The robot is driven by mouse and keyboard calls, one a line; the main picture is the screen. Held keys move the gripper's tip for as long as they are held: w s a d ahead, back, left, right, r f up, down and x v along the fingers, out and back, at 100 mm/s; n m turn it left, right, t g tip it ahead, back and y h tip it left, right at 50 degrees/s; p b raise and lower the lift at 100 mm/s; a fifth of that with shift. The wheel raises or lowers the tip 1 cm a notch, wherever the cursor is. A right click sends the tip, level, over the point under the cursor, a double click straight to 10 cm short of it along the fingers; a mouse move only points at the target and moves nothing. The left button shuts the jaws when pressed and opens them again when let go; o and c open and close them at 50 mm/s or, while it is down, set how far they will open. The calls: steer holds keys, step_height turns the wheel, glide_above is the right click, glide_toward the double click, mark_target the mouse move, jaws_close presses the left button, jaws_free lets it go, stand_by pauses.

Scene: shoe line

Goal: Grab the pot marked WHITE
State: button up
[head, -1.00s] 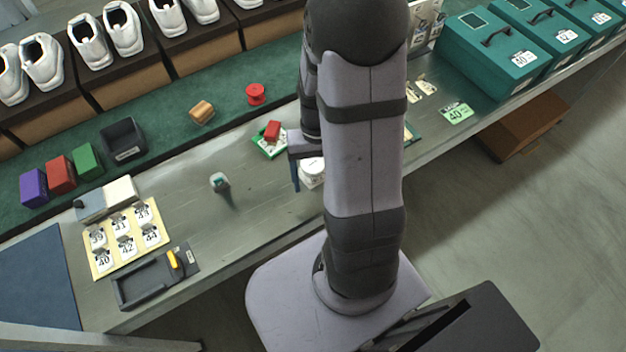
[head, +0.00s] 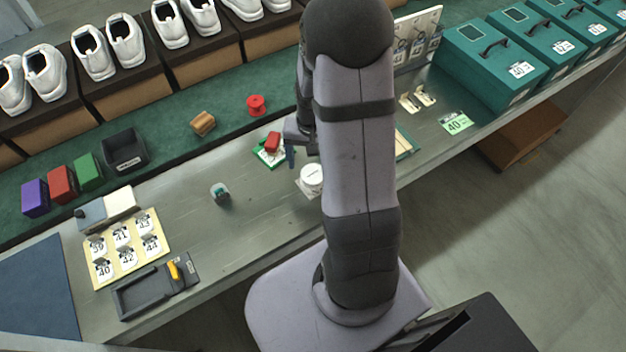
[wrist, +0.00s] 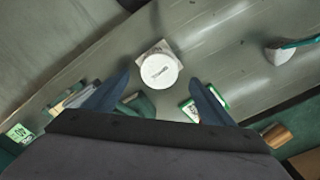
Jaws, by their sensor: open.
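A white round pot (head: 312,176) stands on a small pale square on the metal bench, just left of my arm in the head view. In the wrist view the pot (wrist: 160,71) lies beyond the fingertips, roughly midway between them, with dark lettering on its lid too small to read surely. My gripper (wrist: 162,84) is open and empty, its two blue fingers apart and not touching the pot. In the head view my gripper (head: 290,150) is partly hidden by my arm, behind the pot and next to a red block.
A small teal-and-white item (head: 220,192) stands on the bench to the left. A number board (head: 127,248) and dark tray (head: 150,289) lie at front left. Teal boxes (head: 490,62) stand at back right.

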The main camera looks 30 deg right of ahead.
mark_target(313, 173)
steer(key=shift+s+f, duration=0.15)
steer(key=shift+f, duration=0.15)
steer(key=shift+f+p, duration=0.75)
steer(key=shift+f, duration=1.5)
steer(key=c, duration=1.8)
steer(key=shift+r, duration=0.2)
steer(key=shift+r+b, duration=0.65)
steer(key=shift+r, duration=4.2)
